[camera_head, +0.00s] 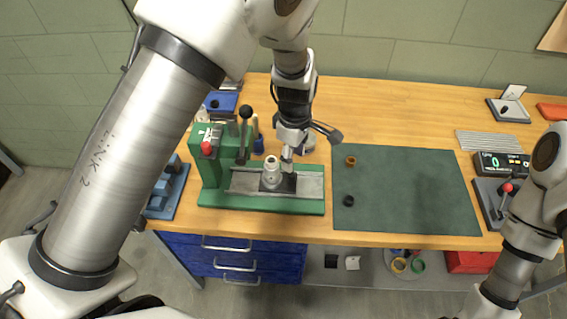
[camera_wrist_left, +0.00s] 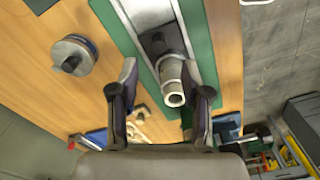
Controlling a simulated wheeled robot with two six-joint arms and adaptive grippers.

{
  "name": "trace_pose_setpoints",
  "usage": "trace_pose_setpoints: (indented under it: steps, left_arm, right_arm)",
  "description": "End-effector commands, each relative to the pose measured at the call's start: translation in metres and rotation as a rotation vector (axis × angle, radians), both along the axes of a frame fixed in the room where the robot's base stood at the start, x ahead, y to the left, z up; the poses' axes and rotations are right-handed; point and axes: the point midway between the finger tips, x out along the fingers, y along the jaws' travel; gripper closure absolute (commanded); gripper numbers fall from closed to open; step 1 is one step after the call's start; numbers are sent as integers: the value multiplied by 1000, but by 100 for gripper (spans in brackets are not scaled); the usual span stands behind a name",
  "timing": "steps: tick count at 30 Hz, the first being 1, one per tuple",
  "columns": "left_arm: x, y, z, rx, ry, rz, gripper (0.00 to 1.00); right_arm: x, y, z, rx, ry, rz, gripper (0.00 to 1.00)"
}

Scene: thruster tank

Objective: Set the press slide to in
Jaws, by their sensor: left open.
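The green press (camera_head: 209,170) stands at the left of the workbench, with a red knob and a black-knobbed lever. Its metal slide rail (camera_head: 312,184) runs right from the press body, and a pale metal cylinder (camera_head: 270,174) stands on it beside a dark block. In the left wrist view the cylinder (camera_wrist_left: 173,88) and dark block (camera_wrist_left: 158,44) lie on the rail. My left gripper (camera_wrist_left: 158,75) is open over the rail's far side; the cylinder shows between its fingers, nearer the right one. I cannot tell whether a finger touches it. My right gripper is out of view.
A dark green mat (camera_head: 410,190) lies right of the press with two small rings on it. A digital display box (camera_head: 500,164) and a red-knobbed lever box stand at the right. A blue fixture (camera_head: 165,192) sits left of the press. A round metal part (camera_wrist_left: 74,54) stands behind the rail.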

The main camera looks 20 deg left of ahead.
Motion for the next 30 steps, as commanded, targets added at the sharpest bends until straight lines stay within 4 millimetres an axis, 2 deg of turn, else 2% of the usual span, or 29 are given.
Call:
trace_pose_setpoints:
  steps: [10,14,20,21,24,30]
  left_arm:
    - [-1,1,-61,-1,1,2,53]
    - [0,1,-70,-1,0,2,53]
    - [0,1,-71,0,-2,2,53]
    - [0,1,-71,0,-1,2,67]
    - [0,1,-71,0,-1,2,100]
    - [-2,2,-71,-1,-1,3,100]
  right_arm:
    - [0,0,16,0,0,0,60]
    - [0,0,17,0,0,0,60]
    - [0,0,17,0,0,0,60]
    - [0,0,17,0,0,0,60]
    - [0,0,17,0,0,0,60]
    - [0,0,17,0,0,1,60]
